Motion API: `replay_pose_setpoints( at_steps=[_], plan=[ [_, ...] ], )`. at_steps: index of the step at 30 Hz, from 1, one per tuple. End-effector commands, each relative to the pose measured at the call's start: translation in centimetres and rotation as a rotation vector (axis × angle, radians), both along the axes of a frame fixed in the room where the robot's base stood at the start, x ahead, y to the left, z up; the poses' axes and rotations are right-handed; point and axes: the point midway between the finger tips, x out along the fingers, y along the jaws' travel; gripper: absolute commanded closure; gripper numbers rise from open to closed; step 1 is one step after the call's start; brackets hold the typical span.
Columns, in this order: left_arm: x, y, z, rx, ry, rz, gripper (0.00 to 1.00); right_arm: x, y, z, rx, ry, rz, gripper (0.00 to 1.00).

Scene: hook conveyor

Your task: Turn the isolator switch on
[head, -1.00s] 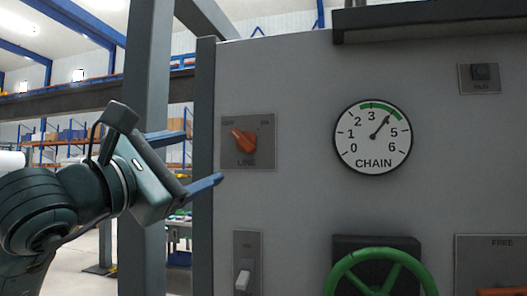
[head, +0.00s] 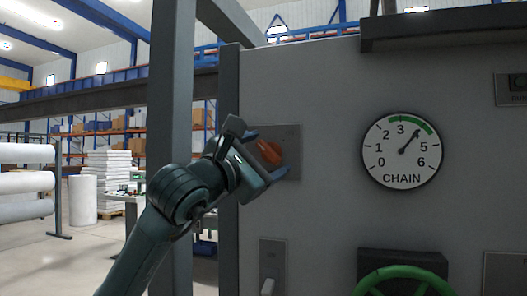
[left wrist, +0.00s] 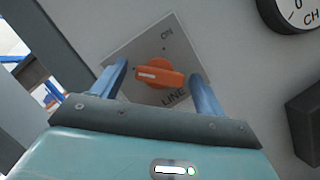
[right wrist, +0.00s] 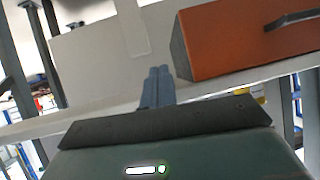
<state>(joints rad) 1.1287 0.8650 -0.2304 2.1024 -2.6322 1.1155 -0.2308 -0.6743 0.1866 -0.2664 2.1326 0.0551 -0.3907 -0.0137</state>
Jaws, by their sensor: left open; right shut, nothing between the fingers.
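The isolator switch is an orange rotary knob (head: 268,152) on a grey plate (head: 293,140) on the panel. In the left wrist view the knob (left wrist: 158,74) lies between the two blue fingers of my left gripper (left wrist: 162,82), which is open. I cannot tell whether the fingers touch it. The knob's white mark points left, away from the "ON" label; "LINE" is printed below. In the head view my left gripper (head: 270,155) hides part of the knob and plate. My right gripper (right wrist: 157,88) is shut and empty, seen only in the right wrist view.
A CHAIN dial (head: 402,150) sits right of the switch, its needle between the middle and 5. Below are a green handwheel (head: 405,279) and a small pale toggle (head: 268,286). A grey post (head: 171,110) stands left of the panel. An orange box (right wrist: 245,40) is near my right gripper.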

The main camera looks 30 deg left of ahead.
Motion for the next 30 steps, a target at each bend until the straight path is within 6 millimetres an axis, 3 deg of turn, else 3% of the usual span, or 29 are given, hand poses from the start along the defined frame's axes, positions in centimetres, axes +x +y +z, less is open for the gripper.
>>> replay_pose_setpoints(
  at_steps=[5, 21, 30],
  plan=[
    [-0.02, -0.01, -0.01, 0.0, 0.0, 0.0, 0.27, 0.05, 0.0, 0.0, 0.0, -0.001, 0.0, 1.0],
    [-0.04, 0.01, -0.02, -0.001, 0.0, 0.0, 0.71, 0.17, 0.08, 0.15, 0.008, -0.003, -0.007, 1.0],
    [-0.05, 0.06, 0.06, 0.036, 0.009, 0.001, 0.72, 0.23, 0.05, 0.4, 0.007, -0.004, -0.011, 1.0]
  ],
)
